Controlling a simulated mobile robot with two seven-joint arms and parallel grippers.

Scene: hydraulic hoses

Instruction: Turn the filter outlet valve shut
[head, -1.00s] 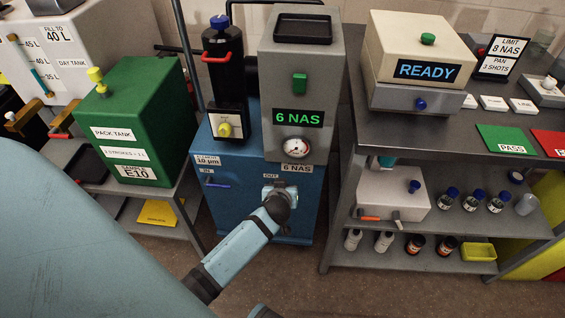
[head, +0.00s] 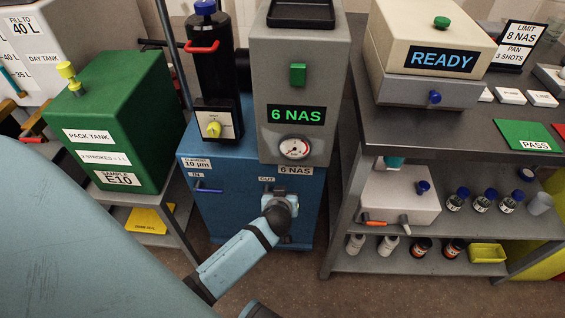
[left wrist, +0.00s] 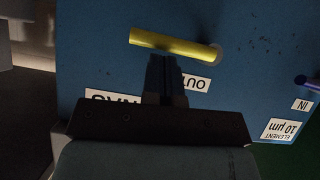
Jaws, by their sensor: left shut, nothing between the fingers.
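The filter outlet valve has a yellow lever (left wrist: 175,44) on the blue filter unit (head: 225,225). In the left wrist view it lies nearly level, slightly tilted, with its pivot at the right end, by the upside-down OUT label (left wrist: 195,83). My left gripper (left wrist: 164,62) is shut and empty, its fingertips close against the lever's edge; I cannot tell whether they touch. In the head view my left gripper (head: 272,190) is at the front of the blue unit below the OUT label and hides the lever. My right gripper is not in view.
The purple IN lever (head: 207,190) is left of the outlet. A grey box reading 6 NAS (head: 296,115) with a gauge (head: 294,148) stands above. The green pack tank (head: 115,120) is at left; a metal bench (head: 440,125) is at right.

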